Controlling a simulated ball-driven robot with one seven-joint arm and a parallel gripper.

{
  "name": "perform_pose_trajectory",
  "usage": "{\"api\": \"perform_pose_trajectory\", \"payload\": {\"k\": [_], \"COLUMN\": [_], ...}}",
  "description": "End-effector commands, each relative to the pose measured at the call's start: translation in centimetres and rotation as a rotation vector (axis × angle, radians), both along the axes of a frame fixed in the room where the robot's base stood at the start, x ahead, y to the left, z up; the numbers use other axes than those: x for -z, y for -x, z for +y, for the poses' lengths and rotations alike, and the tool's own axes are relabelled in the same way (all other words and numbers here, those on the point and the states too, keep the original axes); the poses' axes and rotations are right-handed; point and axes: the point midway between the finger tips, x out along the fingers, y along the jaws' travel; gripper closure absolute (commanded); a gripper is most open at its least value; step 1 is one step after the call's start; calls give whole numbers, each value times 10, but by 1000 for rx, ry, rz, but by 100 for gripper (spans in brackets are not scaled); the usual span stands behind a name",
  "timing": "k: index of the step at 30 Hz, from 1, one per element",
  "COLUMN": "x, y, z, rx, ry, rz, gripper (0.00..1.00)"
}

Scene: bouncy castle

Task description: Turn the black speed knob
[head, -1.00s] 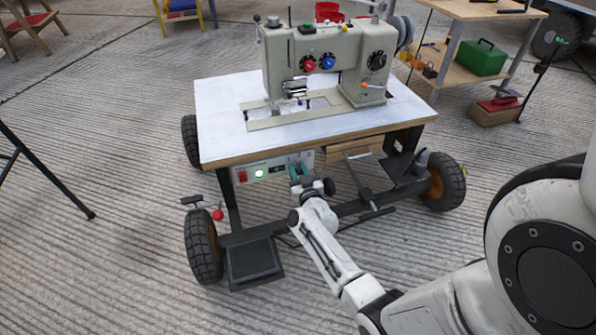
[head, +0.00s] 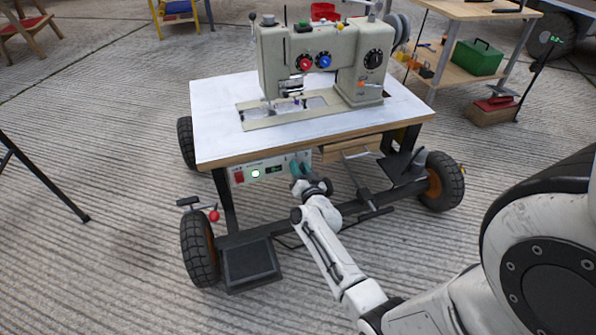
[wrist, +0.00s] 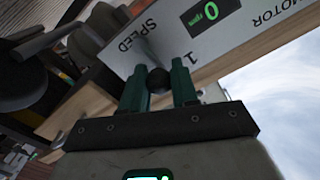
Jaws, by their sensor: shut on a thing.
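The black speed knob (wrist: 158,80) is round and sits between the two green fingertips of my gripper (wrist: 159,86) in the wrist view. Both fingers touch its sides, and the gripper is shut on it. The knob is on a white control panel (wrist: 150,30) printed SPEED and MOTOR, which looks turned over in this view. A small display on it shows a green 0 (wrist: 208,12). In the head view, my gripper (head: 299,167) is at the right end of the panel (head: 245,174), under the tabletop's front edge, and hides the knob.
A sewing machine (head: 325,62) stands on the white wheeled table (head: 215,130) above. A wooden drawer (head: 350,150) and metal levers lie right of the gripper.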

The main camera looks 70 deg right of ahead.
Motion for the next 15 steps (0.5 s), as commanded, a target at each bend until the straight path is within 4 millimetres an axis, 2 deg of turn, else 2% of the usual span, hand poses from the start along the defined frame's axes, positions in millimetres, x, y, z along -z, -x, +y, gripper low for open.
{"api": "perform_pose_trajectory", "payload": {"k": [15], "x": [0], "y": [2], "z": [-1], "rx": [1], "ry": [-43], "rz": [-50], "gripper": [100]}}
